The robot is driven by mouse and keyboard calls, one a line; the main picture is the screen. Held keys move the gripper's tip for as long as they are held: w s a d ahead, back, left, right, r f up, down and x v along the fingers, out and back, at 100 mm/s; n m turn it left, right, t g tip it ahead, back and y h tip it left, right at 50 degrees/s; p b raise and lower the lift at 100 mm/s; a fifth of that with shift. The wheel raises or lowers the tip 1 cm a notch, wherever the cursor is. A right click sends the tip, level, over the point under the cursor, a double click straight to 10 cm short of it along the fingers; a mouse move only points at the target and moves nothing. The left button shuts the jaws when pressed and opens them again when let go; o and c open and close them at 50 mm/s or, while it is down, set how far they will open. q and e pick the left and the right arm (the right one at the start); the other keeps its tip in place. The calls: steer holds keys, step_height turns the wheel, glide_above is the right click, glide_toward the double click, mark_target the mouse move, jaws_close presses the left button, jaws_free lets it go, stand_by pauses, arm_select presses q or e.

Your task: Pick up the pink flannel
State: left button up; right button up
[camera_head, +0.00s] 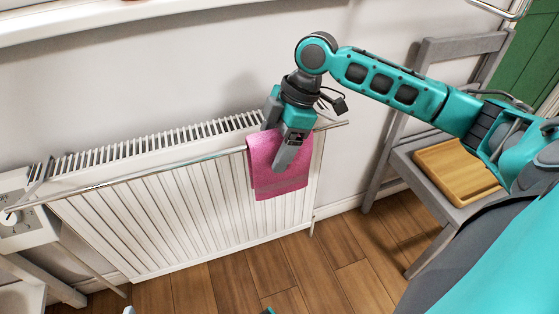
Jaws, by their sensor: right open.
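The pink flannel (264,182) hangs over the rail at the right end of the white radiator, draped down its front. My right gripper (281,148) is over the top of the flannel, pointing down, with one finger in front of the cloth. The other finger is partly hidden near the rail, so I cannot tell whether it is behind the cloth or touches it. The right gripper is open. My left gripper is not clearly in view.
The white radiator (170,215) stands against the wall, with a thin rail (150,172) along its top front. A white appliance with a dial (14,222) is at the left. A grey chair (405,165) holding a wooden tray (455,172) stands at the right. Wooden floor (345,262) is clear in front.

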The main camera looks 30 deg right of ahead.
arm_select(q)
steer(key=shift+s, duration=0.15)
steer(key=shift+r+p, duration=0.25)
steer(key=shift+p, duration=0.25)
arm_select(e)
steer(key=shift+f, duration=0.25)
arm_select(q)
steer(key=shift+a, duration=0.1)
arm_select(e)
steer(key=shift+c, duration=0.4)
arm_select(q)
steer(key=shift+s, duration=0.1)
arm_select(e)
steer(key=c, duration=1.3)
steer(key=shift+o, duration=0.2)
arm_select(q)
steer(key=shift+f, duration=0.1)
